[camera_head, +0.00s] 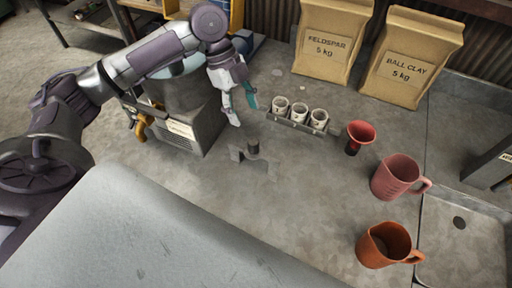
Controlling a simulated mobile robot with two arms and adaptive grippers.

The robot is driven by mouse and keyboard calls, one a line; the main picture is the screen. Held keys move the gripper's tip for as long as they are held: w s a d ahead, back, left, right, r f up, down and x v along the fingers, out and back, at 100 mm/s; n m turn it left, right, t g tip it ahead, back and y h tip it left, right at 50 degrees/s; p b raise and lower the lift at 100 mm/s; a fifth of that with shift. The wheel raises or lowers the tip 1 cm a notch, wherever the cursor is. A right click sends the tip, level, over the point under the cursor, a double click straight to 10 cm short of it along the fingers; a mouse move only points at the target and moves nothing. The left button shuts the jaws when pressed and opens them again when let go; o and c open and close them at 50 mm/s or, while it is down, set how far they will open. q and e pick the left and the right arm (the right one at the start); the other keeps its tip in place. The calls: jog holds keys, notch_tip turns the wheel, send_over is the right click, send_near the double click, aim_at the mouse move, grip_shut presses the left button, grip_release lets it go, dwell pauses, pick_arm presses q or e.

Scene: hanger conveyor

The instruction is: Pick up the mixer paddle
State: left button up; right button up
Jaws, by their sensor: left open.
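My left gripper (242,107) reaches in from the upper left over the grey worktop (310,190). Its two fingers are spread and point down, with nothing between them. A small dark grey piece with a short round post and a flat, angled part (250,155) stands on the worktop below and slightly right of the gripper, apart from it. It may be the mixer paddle, but I cannot tell for sure. My right gripper is not in view.
A small rack holds three white cups (299,113). Right of it are a red funnel-like cup (359,136), a pink jug (396,177) and an orange jug (385,244). Paper bags of feldspar (329,43) and ball clay (408,58) stand behind. A grey machine (185,115) is left.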

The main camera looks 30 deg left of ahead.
aim_at(253, 141)
pick_arm(q)
jog(key=x, duration=0.4)
jog(key=shift+s+d+p, duration=0.1)
jog(key=shift+s+p, duration=0.15)
jog(key=shift+p, duration=0.1)
jog(key=shift+f, duration=0.35)
jog(key=shift+w+d+f, duration=0.1)
jog(key=shift+d+f, duration=0.05)
jog(key=shift+f, duration=0.1)
jog(key=shift+s+d+f+p, duration=0.2)
jog(key=shift+s+f+p, duration=0.05)
jog(key=shift+f+p, duration=0.25)
jog(key=shift+s+d+f+p, duration=0.15)
jog(key=shift+s+f+p, duration=0.1)
jog(key=shift+f+p, duration=0.25)
jog(key=shift+x, duration=1.05)
jog(key=shift+f, duration=0.35)
grip_shut()
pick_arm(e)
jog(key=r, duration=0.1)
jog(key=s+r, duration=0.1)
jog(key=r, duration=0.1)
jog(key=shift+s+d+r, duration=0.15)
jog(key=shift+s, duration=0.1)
